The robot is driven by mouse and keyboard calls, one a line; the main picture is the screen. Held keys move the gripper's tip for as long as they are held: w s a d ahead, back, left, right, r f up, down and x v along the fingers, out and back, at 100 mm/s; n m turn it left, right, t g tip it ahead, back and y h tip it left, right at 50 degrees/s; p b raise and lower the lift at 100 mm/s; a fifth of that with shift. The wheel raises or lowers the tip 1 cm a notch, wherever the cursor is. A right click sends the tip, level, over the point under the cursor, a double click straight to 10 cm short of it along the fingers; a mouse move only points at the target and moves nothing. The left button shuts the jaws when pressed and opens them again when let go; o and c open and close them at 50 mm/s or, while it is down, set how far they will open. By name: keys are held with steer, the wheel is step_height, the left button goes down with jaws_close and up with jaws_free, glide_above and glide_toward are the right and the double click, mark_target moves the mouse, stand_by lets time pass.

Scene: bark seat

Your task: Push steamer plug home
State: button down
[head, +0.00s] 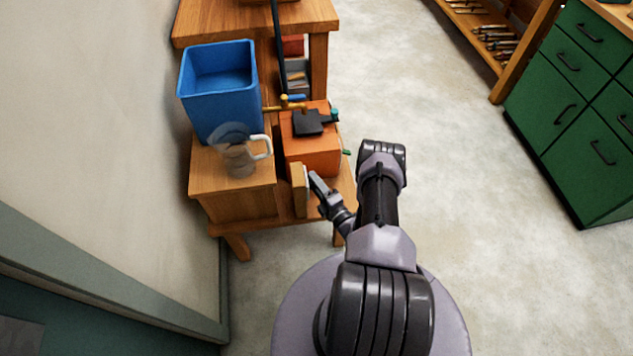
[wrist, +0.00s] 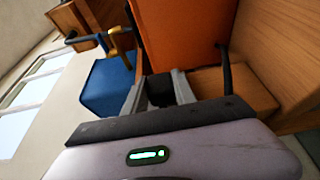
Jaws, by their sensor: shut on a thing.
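The orange steamer box (head: 313,155) stands on the wooden bench, with a black block on its top. It fills the upper middle of the wrist view (wrist: 180,35). My gripper (head: 318,183) is at the near end of the box, beside an upright tan board (head: 300,190). In the wrist view my gripper (wrist: 160,92) is shut on a dark block, which I take to be the steamer plug (wrist: 160,90). A black cord (wrist: 225,70) hangs beside the box to the right. The plug's front end and any socket are hidden, so I cannot tell how far it is in.
A blue bin (head: 220,85) and a clear jug (head: 236,155) with a white handle stand on the bench at left. A brass tap (head: 290,103) juts out behind the box. Green drawers (head: 575,110) stand far right. The floor between is clear.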

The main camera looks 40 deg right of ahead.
steer(key=c, duration=0.9)
jaws_free()
